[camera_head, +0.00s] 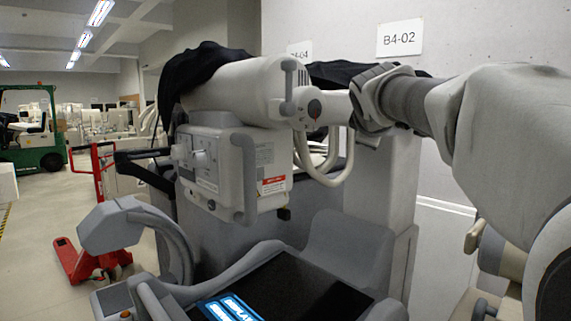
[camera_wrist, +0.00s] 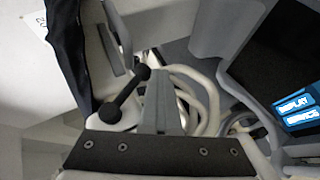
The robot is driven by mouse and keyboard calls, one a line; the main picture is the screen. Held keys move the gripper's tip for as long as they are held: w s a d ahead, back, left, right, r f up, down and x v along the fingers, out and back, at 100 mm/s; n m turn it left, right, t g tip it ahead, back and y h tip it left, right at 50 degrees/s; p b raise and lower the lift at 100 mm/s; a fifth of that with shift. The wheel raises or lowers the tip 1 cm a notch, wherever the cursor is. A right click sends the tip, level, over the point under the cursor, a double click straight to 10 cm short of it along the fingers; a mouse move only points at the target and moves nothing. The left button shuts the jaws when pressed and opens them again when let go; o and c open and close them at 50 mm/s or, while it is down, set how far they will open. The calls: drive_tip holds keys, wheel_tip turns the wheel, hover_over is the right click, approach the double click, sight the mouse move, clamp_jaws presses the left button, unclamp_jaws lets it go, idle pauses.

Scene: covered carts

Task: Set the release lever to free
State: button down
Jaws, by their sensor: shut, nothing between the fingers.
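In the wrist view a black lever (camera_wrist: 126,92) with a ball end and a thicker round hub sits on a pale housing. I take it to be the release lever; no position marking is readable. My gripper (camera_wrist: 160,78) is shut and empty, its grey fingers just right of the lever's ball end. I cannot tell whether they touch it. In the head view my arm reaches in from the right to the pale machine (camera_head: 232,98) on the cart, and my fingertips are hard to make out there. A grey bar handle (camera_head: 289,78) stands on the machine's end.
Pale looped hoses (camera_wrist: 208,92) hang beside my fingers. A black cover (camera_wrist: 66,50) hangs left in the wrist view. The cart's dark display panel (camera_head: 290,287) lies below the machine. A red pallet truck (camera_head: 85,262) and green forklift (camera_head: 40,150) stand at the left.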

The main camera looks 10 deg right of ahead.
drive_tip(key=shift+w+d+r+n+t+h+b, duration=0.2)
drive_tip(key=shift+w+d+n+t+h+b, duration=0.4)
drive_tip(key=shift+b, duration=1.45)
drive_tip(key=shift+w+d+r+n+t+h+b, duration=0.1)
drive_tip(key=shift+d+r+n+t+h+b, duration=0.5)
drive_tip(key=shift+b, duration=1.5)
drive_tip(key=shift+w+d+f+n+t+h+b, duration=0.1)
drive_tip(key=shift+w+d+f+t+h+b, duration=0.2)
drive_tip(key=shift+t+b, duration=1.25)
drive_tip(key=shift+d+r+g+b, duration=0.15)
drive_tip(key=shift+r+g+b, duration=0.05)
drive_tip(key=shift+g+b, duration=0.4)
drive_tip(key=shift+f, duration=0.1)
drive_tip(key=s+a+f+b, duration=0.2)
drive_tip(key=s, duration=0.3)
drive_tip(key=s+a+f+b, duration=0.2)
drive_tip(key=s+b, duration=0.1)
drive_tip(key=s, duration=0.1)
drive_tip(key=shift+s+a+f, duration=0.35)
drive_tip(key=shift+s, duration=0.05)
